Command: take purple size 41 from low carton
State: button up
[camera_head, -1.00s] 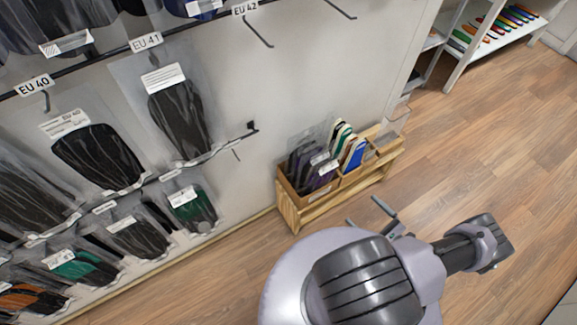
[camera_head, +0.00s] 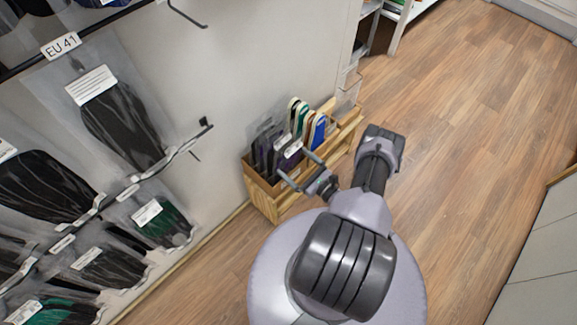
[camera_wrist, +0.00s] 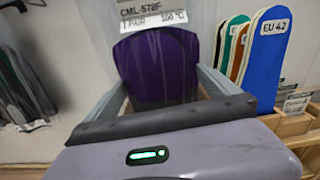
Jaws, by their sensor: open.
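A bagged purple insole pack (camera_wrist: 160,70) stands upright in the low wooden carton (camera_head: 263,201) by the wall. Its white label (camera_wrist: 150,14) reads "CML-578F, 1 PAIR"; I see no size on it. In the head view the purple pack (camera_head: 285,160) is among dark packs at the carton's left part. My gripper (camera_head: 295,171) is open at the carton's front side. In the wrist view the two fingers (camera_wrist: 163,88) lie to the left and right of the purple pack. I cannot tell whether they touch it. The pack's lower part is hidden behind my gripper.
Green, orange and blue insoles stand in the carton's right part; the blue one (camera_wrist: 268,62) reads EU 42. Bagged dark packs (camera_head: 122,128) hang on wall hooks at left. A cabinet (camera_head: 545,255) stands at right. The wooden floor (camera_head: 470,130) between is clear.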

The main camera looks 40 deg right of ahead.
jog(key=c, duration=1.4)
jog(key=shift+o, duration=0.2)
jog(key=shift+r, duration=0.1)
